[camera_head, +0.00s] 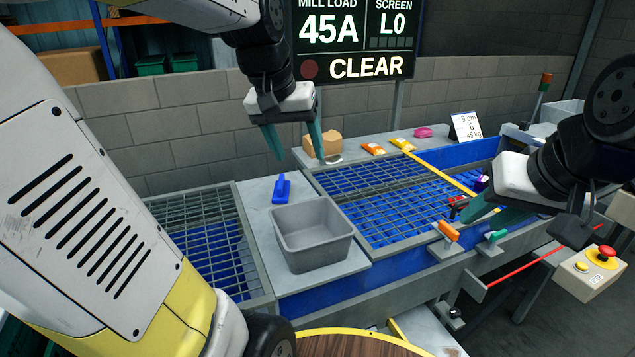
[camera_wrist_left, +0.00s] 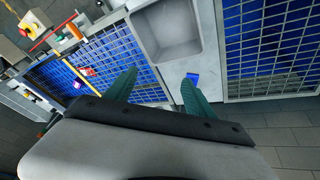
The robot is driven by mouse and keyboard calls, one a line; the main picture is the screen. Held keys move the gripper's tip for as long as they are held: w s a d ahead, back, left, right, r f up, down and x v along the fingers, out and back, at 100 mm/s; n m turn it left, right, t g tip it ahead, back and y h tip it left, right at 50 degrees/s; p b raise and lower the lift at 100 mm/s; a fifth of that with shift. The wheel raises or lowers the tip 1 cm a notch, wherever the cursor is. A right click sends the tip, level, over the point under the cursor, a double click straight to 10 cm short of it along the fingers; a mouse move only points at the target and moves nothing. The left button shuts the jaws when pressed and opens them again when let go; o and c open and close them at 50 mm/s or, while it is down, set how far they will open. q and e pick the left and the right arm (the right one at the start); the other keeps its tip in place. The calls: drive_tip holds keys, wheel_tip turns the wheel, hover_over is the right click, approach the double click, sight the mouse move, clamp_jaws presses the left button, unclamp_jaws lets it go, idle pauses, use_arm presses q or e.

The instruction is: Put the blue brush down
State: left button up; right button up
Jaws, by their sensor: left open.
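The blue brush (camera_head: 282,188) lies on the grey ledge behind the grey bin. In the left wrist view the blue brush (camera_wrist_left: 193,77) shows just past one fingertip, partly hidden by it. My left gripper (camera_head: 299,155) is open and empty, with its teal fingers pointing down above and behind the brush, apart from it. Both fingers of the left gripper (camera_wrist_left: 158,80) show spread in the wrist view. My right gripper (camera_head: 478,207) is over the right part of the blue grid; its fingers overlap, so its opening is unclear.
A grey bin (camera_head: 312,237) stands on the ledge (camera_head: 258,205) between two grids. A yellow bar (camera_head: 440,172) crosses the right grid. An emergency-stop box (camera_head: 591,270) is at right.

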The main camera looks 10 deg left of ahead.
use_arm(q)
drive_tip(key=s+d+f+m+t, duration=0.1)
drive_tip(key=s+d+f, duration=0.2)
drive_tip(key=s, duration=0.7)
drive_tip(key=shift+d+t+h, duration=0.4)
drive_tip(key=shift+d, duration=0.1)
drive_tip(key=shift+s+a, duration=0.1)
drive_tip(key=shift+s, duration=0.05)
